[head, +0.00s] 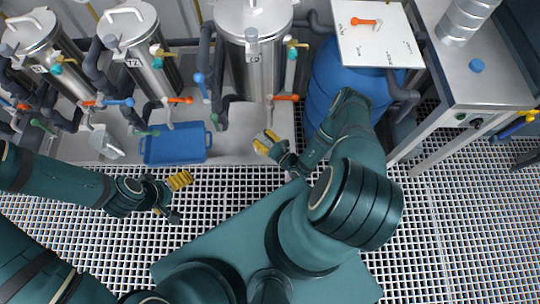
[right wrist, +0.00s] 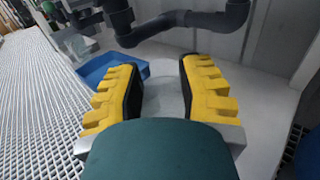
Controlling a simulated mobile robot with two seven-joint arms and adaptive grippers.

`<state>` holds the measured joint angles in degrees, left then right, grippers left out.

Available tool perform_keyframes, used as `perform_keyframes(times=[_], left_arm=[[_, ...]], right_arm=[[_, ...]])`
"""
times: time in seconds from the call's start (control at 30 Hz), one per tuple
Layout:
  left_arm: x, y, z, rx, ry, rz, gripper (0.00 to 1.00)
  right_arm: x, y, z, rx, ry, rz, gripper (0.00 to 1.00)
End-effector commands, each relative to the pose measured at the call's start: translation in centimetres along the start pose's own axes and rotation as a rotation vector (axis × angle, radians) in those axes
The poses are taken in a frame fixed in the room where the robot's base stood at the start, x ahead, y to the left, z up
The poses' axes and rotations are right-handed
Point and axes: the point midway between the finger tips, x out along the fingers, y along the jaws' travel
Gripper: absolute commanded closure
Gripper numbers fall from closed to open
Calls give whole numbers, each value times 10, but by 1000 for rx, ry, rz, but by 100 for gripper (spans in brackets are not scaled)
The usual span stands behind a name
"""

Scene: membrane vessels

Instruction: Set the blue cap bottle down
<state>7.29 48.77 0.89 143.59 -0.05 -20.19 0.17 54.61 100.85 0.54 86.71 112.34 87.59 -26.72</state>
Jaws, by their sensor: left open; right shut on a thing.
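My right gripper (head: 267,144) is over the pale floor strip in front of the large steel vessel. Its yellow fingers also show in the right wrist view (right wrist: 160,88), standing apart around a pale, faint shape (right wrist: 167,78). I take this to be the blue cap bottle held between them, but its outline is hard to make out and no cap shows there. My left gripper (head: 177,196) is open and empty above the white grating, at the left. A small blue round cap-like thing (head: 477,66) is on the steel bench at the right.
A blue tray (head: 174,158) lies on the pale floor left of my right gripper; the wrist view shows it too (right wrist: 108,68). Steel vessels (head: 255,50) with pipes and orange-handled valves stand behind. A blue drum (head: 335,85) with a white lid board (head: 375,40) stands at the right.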

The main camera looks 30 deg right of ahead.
Motion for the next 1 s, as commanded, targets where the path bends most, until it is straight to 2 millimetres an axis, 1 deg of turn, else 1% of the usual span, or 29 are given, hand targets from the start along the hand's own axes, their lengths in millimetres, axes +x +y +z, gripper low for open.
perform_keyframes(times=[0.03, 0.1, 0.2, 0.27, 0.4, 0.5, 0.67, 0.8, 0.9, 1.0], left_arm=[[1, 0, 0, 0, 0, 0, 0], [1, 0, 0, 0, -1, 0, 0], [4, -2, 0, 1, 0, 0, 0], [8, -3, 0, 1, 1, 0, 0], [18, -7, -1, 2, 6, 0, 0], [23, -9, -2, 2, 9, 0, 0], [28, -10, -2, 2, 12, -1, 0], [37, -14, -3, 3, 16, -1, 0], [42, -16, -4, 3, 19, -1, 0], [42, -16, -4, 3, 20, -1, 0]], right_arm=[[-4, -12, -7, 1, 1, -54, 100], [-6, -24, -12, 1, -1, -109, 100], [-9, -32, -21, 0, 0, -148, 100], [-10, -33, -31, 0, 0, -155, 100], [-10, -33, -58, 0, 0, -154, 100], [-10, -33, -70, 0, 0, -153, 100], [-10, -33, -82, 0, 0, -153, 100], [-10, -32, -104, 0, 0, -151, 100], [-10, -33, -114, 1, 0, -152, 100], [-10, -33, -117, 1, -1, -152, 100]])
